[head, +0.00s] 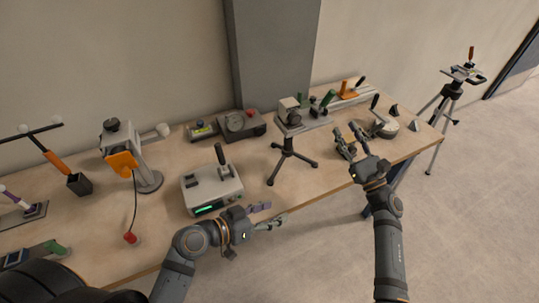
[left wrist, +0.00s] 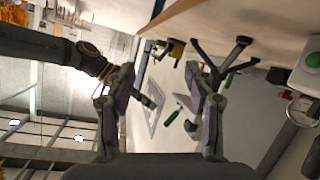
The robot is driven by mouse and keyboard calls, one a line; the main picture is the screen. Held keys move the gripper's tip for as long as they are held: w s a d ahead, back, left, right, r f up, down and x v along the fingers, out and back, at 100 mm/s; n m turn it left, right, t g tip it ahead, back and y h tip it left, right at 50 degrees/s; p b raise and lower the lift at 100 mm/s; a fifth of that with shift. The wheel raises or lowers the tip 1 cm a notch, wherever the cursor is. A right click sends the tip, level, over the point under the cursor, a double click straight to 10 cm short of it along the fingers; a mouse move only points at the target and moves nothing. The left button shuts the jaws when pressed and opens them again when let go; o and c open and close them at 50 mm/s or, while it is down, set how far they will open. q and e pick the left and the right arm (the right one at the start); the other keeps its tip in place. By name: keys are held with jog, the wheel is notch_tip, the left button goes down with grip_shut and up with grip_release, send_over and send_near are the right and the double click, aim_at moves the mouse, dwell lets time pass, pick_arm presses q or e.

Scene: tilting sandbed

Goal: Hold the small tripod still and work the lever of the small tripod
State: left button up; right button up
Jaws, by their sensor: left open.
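A grey box with a lever (head: 212,188) stands left of the tripod. A clamp stand with an orange part (head: 122,162) is further left. A round lever device (head: 381,125) is close beyond my right gripper. A large tripod (head: 452,92) stands on the floor at right.

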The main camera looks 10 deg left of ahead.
pick_arm(q)
jog(key=w+a+r+n+t, duration=0.25)
jog(key=w+r+t, duration=0.2)
jog(key=r, duration=0.35)
jog(key=w+a+r+n+t, duration=0.2)
jog(key=w+a+r+t, duration=0.15)
jog(key=w+r, duration=0.4)
jog(key=m+y, duration=0.1)
jog(key=m, duration=0.1)
send_near(289, 136)
jog(key=w+a+r, duration=0.2)
jog(key=w, duration=0.1)
notch_tip(289, 136, down, 6)
jog(key=w+d+m+g, duration=0.1)
jog(key=w+m+g, duration=0.1)
jog(key=m, duration=0.1)
jog(key=shift+n+y, duration=0.25)
jog(key=shift+y, duration=0.15)
jog(key=x, duration=1)
jog(key=shift+w+d+r, duration=0.15)
jog(key=shift+w+r, duration=0.05)
jog(key=shift+r, duration=0.15)
jog(key=shift+c, duration=0.3)
grip_shut()
